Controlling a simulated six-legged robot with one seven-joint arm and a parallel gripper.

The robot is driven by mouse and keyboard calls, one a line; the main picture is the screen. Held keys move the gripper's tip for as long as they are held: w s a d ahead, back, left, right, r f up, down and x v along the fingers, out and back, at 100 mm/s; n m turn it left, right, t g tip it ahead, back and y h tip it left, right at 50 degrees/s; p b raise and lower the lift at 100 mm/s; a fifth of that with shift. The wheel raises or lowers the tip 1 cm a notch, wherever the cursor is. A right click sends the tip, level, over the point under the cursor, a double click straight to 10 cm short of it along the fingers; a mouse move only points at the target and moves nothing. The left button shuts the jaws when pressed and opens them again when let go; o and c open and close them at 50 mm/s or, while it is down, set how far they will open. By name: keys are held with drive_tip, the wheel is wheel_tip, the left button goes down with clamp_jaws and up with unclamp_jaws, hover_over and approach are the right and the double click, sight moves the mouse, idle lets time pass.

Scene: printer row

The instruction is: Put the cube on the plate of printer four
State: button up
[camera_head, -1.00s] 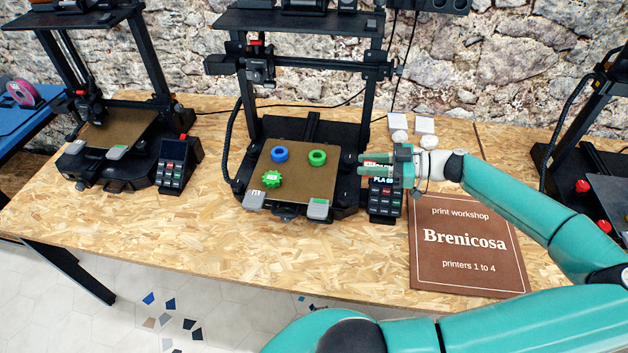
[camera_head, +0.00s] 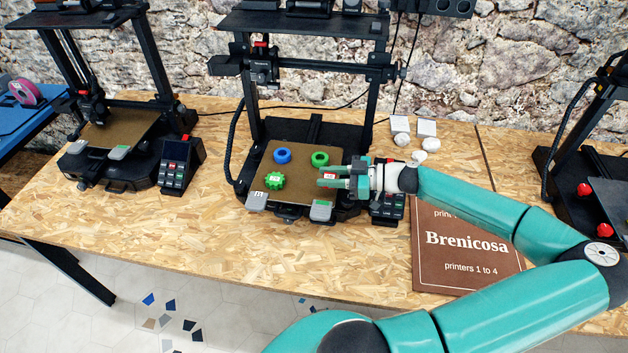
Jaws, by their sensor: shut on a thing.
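My gripper (camera_head: 330,177) reaches in from the right over the right part of the brown plate (camera_head: 295,197) of the middle printer. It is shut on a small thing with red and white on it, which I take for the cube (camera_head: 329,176). The green fingers hide most of it. I cannot tell whether it touches the plate. No printer number is readable here.
Another printer (camera_head: 118,133) stands at the left with a bare plate, and part of one (camera_head: 586,190) shows at the right. The middle printer's frame (camera_head: 376,105) rises behind my gripper. A brown Brenicosa sign (camera_head: 466,265) lies on the table. The front left table is clear.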

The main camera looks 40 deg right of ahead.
sight(314, 189)
drive_tip(key=shift+w+a+f, duration=0.65)
drive_tip(key=shift+w, duration=0.2)
drive_tip(key=shift+w+a+f, duration=0.6)
drive_tip(key=shift+w, duration=0.2)
drive_tip(key=o, duration=0.9)
drive_tip(key=shift+o, duration=0.2)
